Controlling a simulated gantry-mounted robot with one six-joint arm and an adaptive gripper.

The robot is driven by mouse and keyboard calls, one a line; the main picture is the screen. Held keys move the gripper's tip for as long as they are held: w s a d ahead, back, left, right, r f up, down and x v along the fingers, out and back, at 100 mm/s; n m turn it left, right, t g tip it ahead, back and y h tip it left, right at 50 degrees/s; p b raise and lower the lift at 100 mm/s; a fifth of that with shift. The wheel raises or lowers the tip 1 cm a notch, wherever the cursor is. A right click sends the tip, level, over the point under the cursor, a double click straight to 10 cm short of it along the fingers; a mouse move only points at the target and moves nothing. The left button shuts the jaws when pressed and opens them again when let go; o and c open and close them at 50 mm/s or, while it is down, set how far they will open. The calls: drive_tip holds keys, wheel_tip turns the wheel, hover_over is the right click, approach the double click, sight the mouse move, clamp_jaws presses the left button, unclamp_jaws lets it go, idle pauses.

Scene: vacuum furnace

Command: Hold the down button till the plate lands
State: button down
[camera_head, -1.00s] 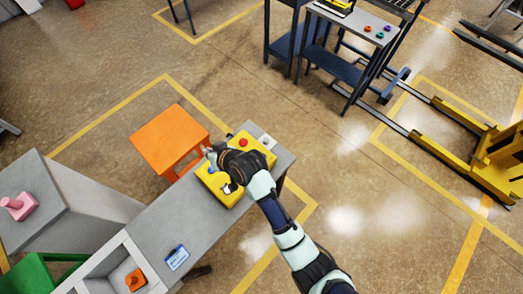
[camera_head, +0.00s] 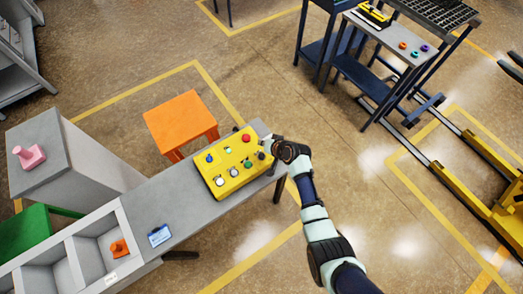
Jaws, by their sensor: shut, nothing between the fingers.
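The yellow control box (camera_head: 235,162) lies on the right end of the grey bench, its top face with several buttons in plain view. I cannot read which one is the down button. My gripper (camera_head: 272,145) is shut and empty at the right end of the box, over the bench's end. Contact with the box cannot be told. I cannot make out the plate.
An orange stool (camera_head: 181,119) stands behind the bench. A blue tag (camera_head: 159,235) and bins holding an orange piece (camera_head: 119,248) lie to the left. A grey cabinet bears a pink object (camera_head: 29,157). A blue-legged table (camera_head: 385,40) and yellow rail frame (camera_head: 475,195) stand at right.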

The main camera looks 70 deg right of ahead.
sight(263, 157)
drive_tip(key=shift+f, duration=0.1)
wheel_tip(263, 157, down, 9)
drive_tip(key=b, duration=0.8)
drive_tip(key=shift+r, duration=0.2)
idle(0.7)
drive_tip(key=shift+f+b, duration=0.3)
drive_tip(key=shift+f, duration=0.15)
